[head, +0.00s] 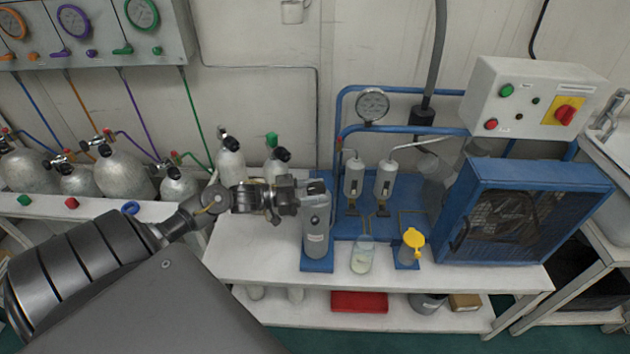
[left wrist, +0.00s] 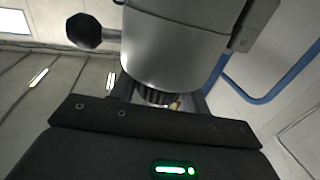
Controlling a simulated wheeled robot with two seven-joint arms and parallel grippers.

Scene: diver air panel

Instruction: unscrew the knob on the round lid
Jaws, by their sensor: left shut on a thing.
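A grey upright canister (head: 316,238) with a pale label stands on a blue base at the left of the bench equipment. My left gripper (head: 314,190) reaches in from the left at the canister's top and hides most of its lid. In the left wrist view a large rounded grey body (left wrist: 175,45) fills the upper middle, with a black ball-ended handle at its left. A dark ribbed knob (left wrist: 155,97) shows partly between the fingers, and the gripper is shut on it. Its outline is mostly hidden. My right gripper is out of view.
Right of the canister stand a clear jar (head: 362,256) and a yellow-capped cup (head: 412,246). Behind are blue pipes and a pressure gauge (head: 372,104). A blue caged unit (head: 535,212) fills the right. Silver cylinders (head: 122,172) stand at the left.

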